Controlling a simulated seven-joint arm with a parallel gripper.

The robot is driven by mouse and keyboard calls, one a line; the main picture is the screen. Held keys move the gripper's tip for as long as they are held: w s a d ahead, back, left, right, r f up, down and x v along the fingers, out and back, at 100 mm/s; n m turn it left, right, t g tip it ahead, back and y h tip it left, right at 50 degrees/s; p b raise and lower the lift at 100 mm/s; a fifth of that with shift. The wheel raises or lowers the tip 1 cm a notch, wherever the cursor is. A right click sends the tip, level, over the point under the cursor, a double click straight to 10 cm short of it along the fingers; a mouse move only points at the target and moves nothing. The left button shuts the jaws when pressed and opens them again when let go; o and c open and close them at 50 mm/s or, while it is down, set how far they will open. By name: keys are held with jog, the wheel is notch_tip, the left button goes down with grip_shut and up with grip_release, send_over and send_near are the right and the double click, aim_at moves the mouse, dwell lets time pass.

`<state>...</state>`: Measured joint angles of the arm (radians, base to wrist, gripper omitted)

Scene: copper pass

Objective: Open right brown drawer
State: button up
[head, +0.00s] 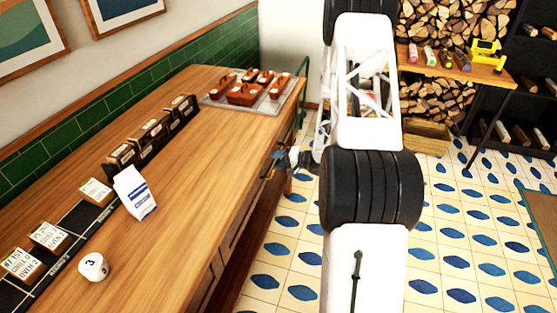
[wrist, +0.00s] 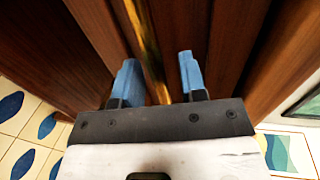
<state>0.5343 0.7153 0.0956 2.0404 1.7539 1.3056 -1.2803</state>
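The long wooden counter (head: 180,225) has brown drawer fronts along its side, seen at a steep angle. My gripper (head: 277,160) is at the far part of that side, close to a drawer front. In the wrist view, my gripper (wrist: 158,80) has its two blue fingers apart. A brass handle bar (wrist: 150,45) runs between them, nearer the left finger, with brown wood panels (wrist: 95,30) on both sides. I see gaps beside the bar, so the fingers do not clamp it. Whether one finger touches it is unclear. My arm hides part of the floor beyond the counter.
Patterned tile floor (head: 470,240) lies open to the right. A shelf with firewood (head: 450,100) stands behind.

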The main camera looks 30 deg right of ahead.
jog(key=shift+c, duration=0.3)
grip_shut()
jog(key=f+v, duration=0.2)
jog(key=v, duration=1)
jog(key=d+f+v, duration=0.1)
jog(key=f+v, duration=0.2)
jog(key=v, duration=0.9)
jog(key=s+f+v, duration=0.1)
jog(key=f+v, duration=0.1)
jog(key=v, duration=1.1)
jog(key=shift+f, duration=0.4)
jog(key=shift+d, duration=0.1)
jog(key=shift+o, duration=0.3)
grip_release()
